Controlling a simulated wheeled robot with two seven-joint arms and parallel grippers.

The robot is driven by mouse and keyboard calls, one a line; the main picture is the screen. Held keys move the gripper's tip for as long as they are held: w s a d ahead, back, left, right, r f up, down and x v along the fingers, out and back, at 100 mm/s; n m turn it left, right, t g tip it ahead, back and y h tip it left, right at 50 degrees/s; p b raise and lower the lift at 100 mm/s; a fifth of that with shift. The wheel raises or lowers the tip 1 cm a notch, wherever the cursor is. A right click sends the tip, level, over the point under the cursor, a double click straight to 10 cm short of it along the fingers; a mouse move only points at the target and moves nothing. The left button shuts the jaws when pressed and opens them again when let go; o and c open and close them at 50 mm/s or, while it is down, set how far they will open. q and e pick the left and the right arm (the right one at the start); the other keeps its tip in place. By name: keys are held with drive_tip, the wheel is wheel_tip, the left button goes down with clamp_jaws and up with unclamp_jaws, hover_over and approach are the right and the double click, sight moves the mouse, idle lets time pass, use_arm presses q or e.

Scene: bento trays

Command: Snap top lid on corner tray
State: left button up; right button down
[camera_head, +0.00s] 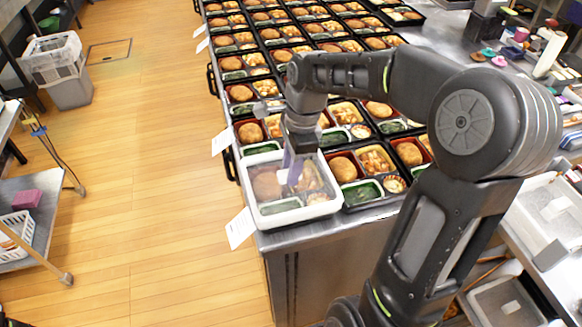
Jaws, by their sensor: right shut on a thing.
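The corner tray (264,214) is at the near left corner of the table, with a brown bun and other food showing through a clear cover. The clear top lid (321,205) with a whitish rim lies over this tray. I cannot tell whether its edges are fully seated. My right gripper (291,160) comes down from above onto the lid's far middle part and is shut on the lid; the fingertips are partly hard to make out. My left gripper is not in view.
Several uncovered black bento trays (364,192) fill the table beside and behind the corner tray. Paper slips (240,228) hang at the table's left edge. The wooden floor in between is clear.

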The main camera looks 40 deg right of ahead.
drive_tip(key=shift+f, duration=0.15)
drive_tip(key=shift+f+b, duration=0.7)
drive_tip(key=shift+f, duration=0.15)
drive_tip(key=shift+f, duration=0.15)
idle(0.5)
drive_tip(key=c, duration=0.5)
unclamp_jaws()
idle(0.4)
drive_tip(key=shift+r+p, duration=1.25)
drive_tip(key=shift+r, duration=0.3)
drive_tip(key=shift+r+p, duration=2.05)
drive_tip(key=shift+r, duration=0.45)
